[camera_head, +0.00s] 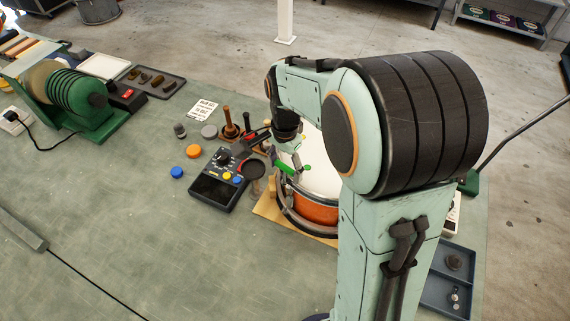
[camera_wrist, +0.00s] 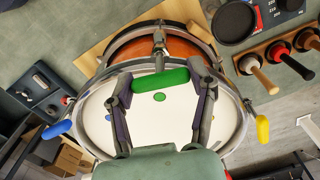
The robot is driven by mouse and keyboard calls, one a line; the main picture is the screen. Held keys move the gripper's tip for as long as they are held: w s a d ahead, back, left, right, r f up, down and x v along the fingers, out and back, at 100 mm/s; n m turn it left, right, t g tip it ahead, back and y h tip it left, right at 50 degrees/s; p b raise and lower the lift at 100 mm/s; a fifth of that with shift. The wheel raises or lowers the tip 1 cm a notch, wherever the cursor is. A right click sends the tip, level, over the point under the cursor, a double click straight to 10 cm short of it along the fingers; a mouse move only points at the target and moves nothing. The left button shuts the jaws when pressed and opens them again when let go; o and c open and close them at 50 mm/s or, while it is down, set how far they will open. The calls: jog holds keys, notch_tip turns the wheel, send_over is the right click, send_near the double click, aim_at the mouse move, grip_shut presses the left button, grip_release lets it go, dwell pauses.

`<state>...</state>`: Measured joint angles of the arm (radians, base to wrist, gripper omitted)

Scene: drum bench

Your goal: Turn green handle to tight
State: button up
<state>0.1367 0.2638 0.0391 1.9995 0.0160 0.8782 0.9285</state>
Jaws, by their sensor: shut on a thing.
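The drum (camera_head: 318,212) has an orange shell and a white head, and lies on a wooden board. My arm hides much of it in the head view. In the wrist view the green handle (camera_wrist: 161,80) lies crosswise at the rim, beside a metal lug and above a green dot on the drum head (camera_wrist: 165,120). My gripper (camera_wrist: 160,88) has one finger at each end of the green handle and is shut on it. A blue handle (camera_wrist: 57,128) is at the left rim and a yellow handle (camera_wrist: 262,128) at the right. A red handle is mostly hidden behind my gripper.
A grey tray (camera_head: 447,280) lies to the right. A green coil machine (camera_head: 75,95) stands far left. The front left bench is mostly clear.

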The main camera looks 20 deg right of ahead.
aim_at(285, 166)
jog(key=m, duration=1.1)
jog(key=shift+m, duration=1.8)
jog(key=o, duration=1.2)
jog(key=shift+c, duration=0.2)
notch_tip(285, 166, up, 12)
